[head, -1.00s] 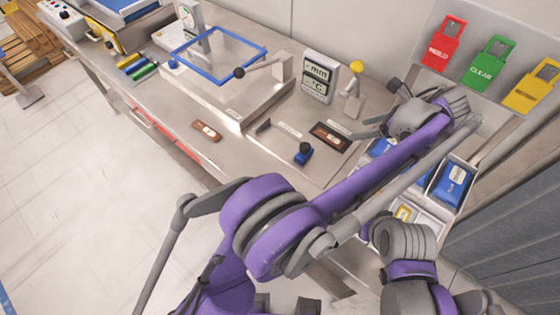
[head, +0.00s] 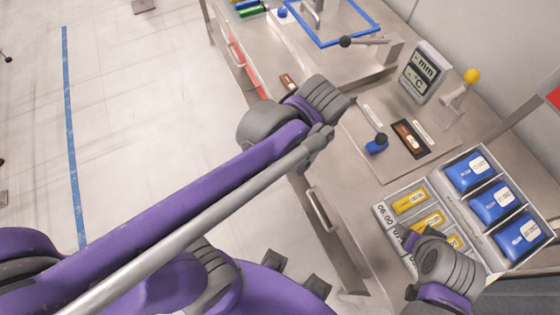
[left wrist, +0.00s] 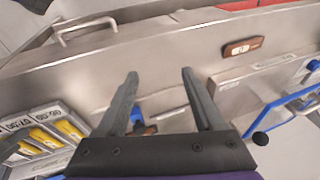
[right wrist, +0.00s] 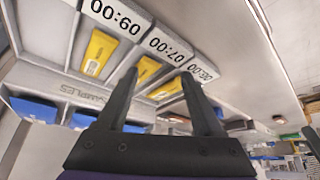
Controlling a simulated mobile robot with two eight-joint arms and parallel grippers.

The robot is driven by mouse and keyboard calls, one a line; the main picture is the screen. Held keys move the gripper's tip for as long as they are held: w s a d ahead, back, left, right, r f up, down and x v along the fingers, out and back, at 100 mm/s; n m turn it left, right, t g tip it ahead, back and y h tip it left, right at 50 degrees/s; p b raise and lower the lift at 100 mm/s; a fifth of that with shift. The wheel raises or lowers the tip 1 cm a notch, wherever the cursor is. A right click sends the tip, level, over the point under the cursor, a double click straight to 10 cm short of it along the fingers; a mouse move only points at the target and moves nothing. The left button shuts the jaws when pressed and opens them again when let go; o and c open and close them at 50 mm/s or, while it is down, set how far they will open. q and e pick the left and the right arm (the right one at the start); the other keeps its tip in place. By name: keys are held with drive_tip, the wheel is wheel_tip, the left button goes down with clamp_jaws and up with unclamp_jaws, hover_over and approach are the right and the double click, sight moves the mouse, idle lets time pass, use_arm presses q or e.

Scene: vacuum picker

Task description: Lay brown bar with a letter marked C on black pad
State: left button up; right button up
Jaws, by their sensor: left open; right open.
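A brown bar (head: 287,81) with a white label lies near the front edge of the steel bench; it also shows in the left wrist view (left wrist: 243,47), right of my fingers. Its letter is too small to read. A dark pad (head: 427,152) lies farther right on the bench, with a brown labelled piece (head: 408,136) on it. My left gripper (left wrist: 160,73) is open and empty above the bench, apart from the bar; my wrist hides its fingers in the head view. My right gripper (right wrist: 160,75) is open and empty by the sample trays.
A blue-knobbed part (head: 377,143) stands beside the pad. A display (head: 424,72) and a yellow-knobbed lever (head: 470,77) stand behind it. A tray (head: 384,210) holds yellow packs, beside bins of blue packs (head: 470,172). A blue frame (head: 322,44) is at the back.

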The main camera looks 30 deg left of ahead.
use_arm(q)
drive_tip(key=s+a+f+n+t, duration=0.1)
drive_tip(key=s+a+f+n, duration=0.1)
drive_tip(key=s+n, duration=0.1)
drive_tip(key=s+a+f+n+h, duration=0.1)
drive_tip(key=s+a+f+n, duration=0.1)
drive_tip(key=s+f+n, duration=0.1)
drive_tip(key=s+n, duration=0.1)
drive_tip(key=s, duration=0.1)
drive_tip(key=shift+s+a+f+t, duration=0.3)
drive_tip(key=shift+s+a+t, duration=0.05)
drive_tip(key=shift+t, duration=0.05)
drive_tip(key=shift+c, duration=0.3)
use_arm(e)
drive_tip(key=shift+c, duration=0.3)
